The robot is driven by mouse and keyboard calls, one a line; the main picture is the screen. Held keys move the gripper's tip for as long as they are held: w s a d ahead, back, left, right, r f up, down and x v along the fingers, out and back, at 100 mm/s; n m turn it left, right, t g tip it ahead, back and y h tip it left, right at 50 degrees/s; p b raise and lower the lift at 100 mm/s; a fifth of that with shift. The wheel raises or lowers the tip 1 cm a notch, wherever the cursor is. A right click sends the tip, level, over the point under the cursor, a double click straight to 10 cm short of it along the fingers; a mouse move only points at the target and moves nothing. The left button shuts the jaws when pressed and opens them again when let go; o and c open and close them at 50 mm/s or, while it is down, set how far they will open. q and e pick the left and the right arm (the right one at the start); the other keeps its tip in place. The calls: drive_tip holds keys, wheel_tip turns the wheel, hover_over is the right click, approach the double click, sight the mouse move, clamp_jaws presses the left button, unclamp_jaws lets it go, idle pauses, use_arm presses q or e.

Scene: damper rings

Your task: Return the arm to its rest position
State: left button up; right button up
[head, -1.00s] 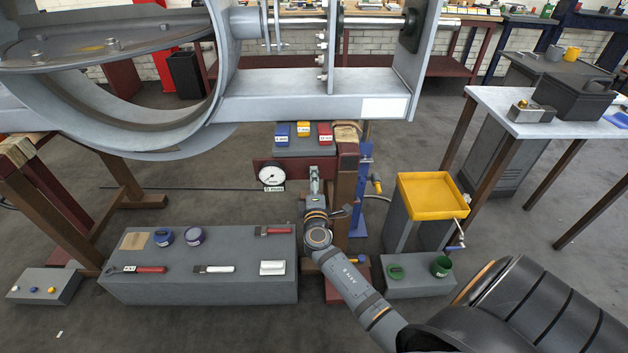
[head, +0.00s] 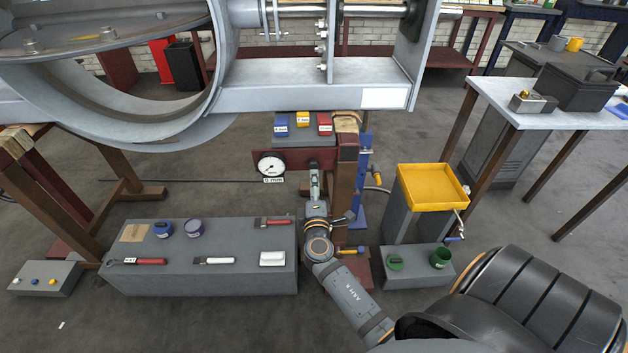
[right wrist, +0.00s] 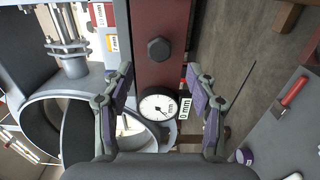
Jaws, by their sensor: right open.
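My right arm (head: 345,290) reaches from the lower right towards the middle of the head view. Its gripper (head: 315,180) is in front of the red plate, just right of the round dial gauge (head: 270,165). In the right wrist view the gripper (right wrist: 162,95) has its two fingers wide apart, with nothing held between them. The gauge (right wrist: 157,108) and the dark red plate (right wrist: 158,60) with a dark bolt show behind the gap. My left gripper is not in view.
A grey bench (head: 200,275) with tools and two tins stands left of my arm. A yellow tray (head: 432,187) and a low grey box (head: 415,268) with green items stand to its right. The large metal housing (head: 300,95) hangs above. Blue, yellow and red blocks sit on the support behind.

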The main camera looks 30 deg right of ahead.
drive_tip(key=shift+s+a, duration=0.25)
drive_tip(key=shift+s, duration=0.2)
